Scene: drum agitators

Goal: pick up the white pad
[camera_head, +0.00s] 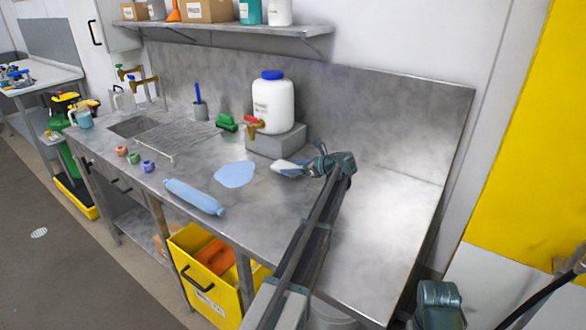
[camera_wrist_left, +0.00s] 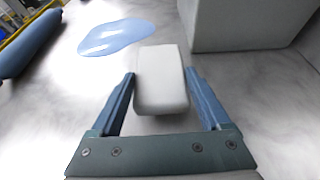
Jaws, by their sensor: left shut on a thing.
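The white pad (camera_wrist_left: 160,82) is a pale block with rounded edges, between the two blue fingers in the left wrist view. In the head view its white end (camera_head: 285,167) shows over the counter in front of the grey block. My left gripper (camera_head: 303,168) is shut on the pad; it also shows in the left wrist view (camera_wrist_left: 163,95). I cannot tell whether the pad touches the counter or is just above it. My right gripper's fingers are not in view.
A pale blue puddle (camera_head: 234,174) and a blue roll (camera_head: 194,196) lie left of the pad. A white drum (camera_head: 273,104) with a tap stands on a grey block (camera_head: 276,141) behind. The counter's right side (camera_head: 390,220) is clear.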

